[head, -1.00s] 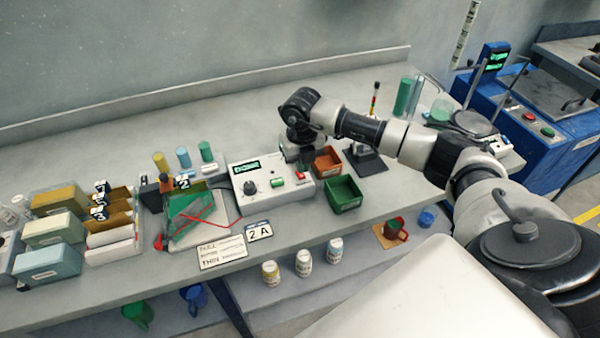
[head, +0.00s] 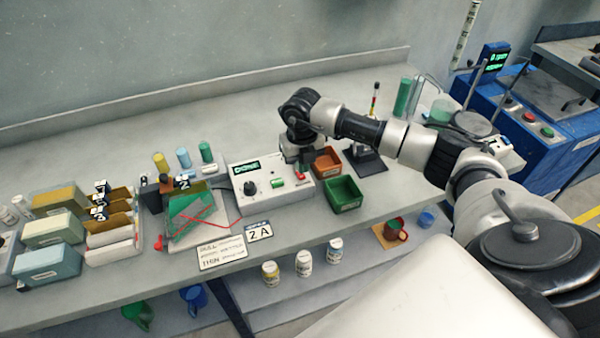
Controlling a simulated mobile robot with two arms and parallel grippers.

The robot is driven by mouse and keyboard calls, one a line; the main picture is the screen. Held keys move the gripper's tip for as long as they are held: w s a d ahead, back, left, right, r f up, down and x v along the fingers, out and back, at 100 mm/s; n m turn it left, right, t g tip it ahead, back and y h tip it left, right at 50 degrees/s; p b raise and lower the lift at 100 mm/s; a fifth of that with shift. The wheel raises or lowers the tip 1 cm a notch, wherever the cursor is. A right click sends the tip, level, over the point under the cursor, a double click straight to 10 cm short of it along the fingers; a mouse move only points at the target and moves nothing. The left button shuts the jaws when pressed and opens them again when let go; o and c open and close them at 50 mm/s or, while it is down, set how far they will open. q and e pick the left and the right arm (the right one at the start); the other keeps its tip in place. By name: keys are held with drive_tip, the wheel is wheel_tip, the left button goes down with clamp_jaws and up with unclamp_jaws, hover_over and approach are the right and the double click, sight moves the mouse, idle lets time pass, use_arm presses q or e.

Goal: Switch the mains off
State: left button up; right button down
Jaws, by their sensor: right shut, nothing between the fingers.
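A white power supply box (head: 247,197) stands on the bench in the middle of the head view. Its front has a lit green display (head: 246,167), a dark knob (head: 251,188), a green switch (head: 277,183) and a red switch (head: 300,174) at the right end. My right gripper (head: 303,167) points down at the right end of the box, close to the red switch. It is shut and empty. I cannot tell whether its fingertips touch the switch, and they hide part of the box's right end. My left gripper is not in view.
An orange-brown bin (head: 327,162) and a green bin (head: 343,194) stand just right of the box. A rack with a green panel (head: 190,215) and red leads is on the left. A "2 A" card (head: 259,231) lies in front.

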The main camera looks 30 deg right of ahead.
drive_tip(key=shift+s+f+b, duration=0.1)
drive_tip(key=shift+f+b, duration=0.95)
drive_tip(key=shift+f, duration=0.35)
idle(1.1)
drive_tip(key=shift+r+p, duration=0.65)
drive_tip(key=shift+r, duration=0.15)
drive_tip(key=shift+r+p, duration=1.7)
drive_tip(key=shift+r, duration=1.05)
